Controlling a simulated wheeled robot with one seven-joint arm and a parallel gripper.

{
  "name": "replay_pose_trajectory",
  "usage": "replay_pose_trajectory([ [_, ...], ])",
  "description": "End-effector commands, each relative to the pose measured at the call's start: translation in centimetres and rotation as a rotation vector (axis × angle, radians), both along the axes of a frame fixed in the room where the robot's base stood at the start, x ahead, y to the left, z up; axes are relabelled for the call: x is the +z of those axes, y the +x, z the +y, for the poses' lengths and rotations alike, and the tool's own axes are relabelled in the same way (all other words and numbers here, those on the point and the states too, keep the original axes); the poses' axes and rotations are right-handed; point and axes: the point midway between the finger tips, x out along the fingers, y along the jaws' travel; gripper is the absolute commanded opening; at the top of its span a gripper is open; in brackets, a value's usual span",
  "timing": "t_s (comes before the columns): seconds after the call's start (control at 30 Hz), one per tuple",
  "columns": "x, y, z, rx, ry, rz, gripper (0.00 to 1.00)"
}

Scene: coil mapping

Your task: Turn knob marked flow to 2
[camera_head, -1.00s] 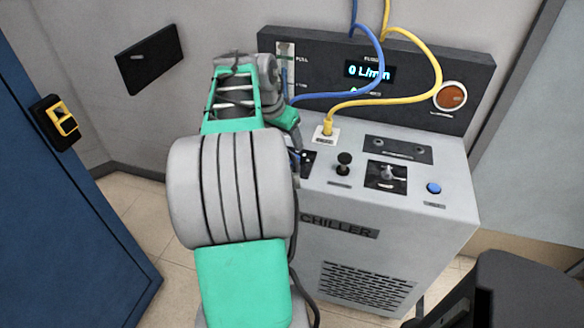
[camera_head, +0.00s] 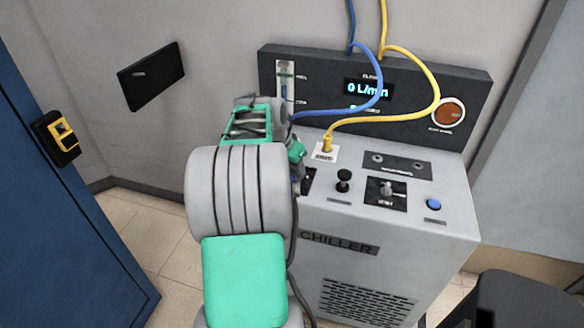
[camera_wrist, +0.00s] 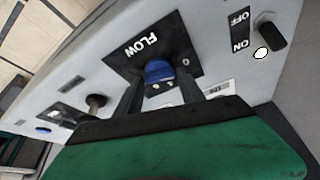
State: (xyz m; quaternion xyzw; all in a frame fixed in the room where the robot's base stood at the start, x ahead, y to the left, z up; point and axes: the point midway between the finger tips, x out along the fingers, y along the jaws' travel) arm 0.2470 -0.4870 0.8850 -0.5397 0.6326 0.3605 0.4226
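The flow knob (camera_wrist: 158,71) is blue and sits on a black plate marked FLOW (camera_wrist: 140,48) in the wrist view. My gripper (camera_wrist: 160,76) reaches over it, with one dark finger on either side of the knob. The fingers are apart, and I cannot tell whether they touch it. The display (camera_head: 368,89) reads 0 L/min.
A black knob (camera_head: 344,180), a switch plate (camera_head: 386,192) and a blue button (camera_head: 433,204) stand to the right on the chiller top. Blue (camera_head: 340,112) and yellow (camera_head: 400,119) hoses arch behind. An ON/OFF switch (camera_wrist: 268,36) is near the flow plate.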

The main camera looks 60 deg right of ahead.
Motion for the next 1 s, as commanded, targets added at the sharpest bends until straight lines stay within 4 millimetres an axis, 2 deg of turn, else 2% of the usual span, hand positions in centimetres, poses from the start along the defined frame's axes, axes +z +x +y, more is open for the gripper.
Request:
replay_pose_trajectory([
  [0.07, 0.02, 0.01, 0.01, 0.000, 0.000, 0.000, 0.38],
  [0.5, 0.02, 0.01, 0.02, 0.001, 0.000, 0.000, 0.02],
  [0.77, 0.01, 0.10, 0.03, -0.019, 0.001, 0.001, 0.01],
  [1.0, -0.01, 0.17, 0.06, -0.126, 0.002, 0.001, 0.01],
])
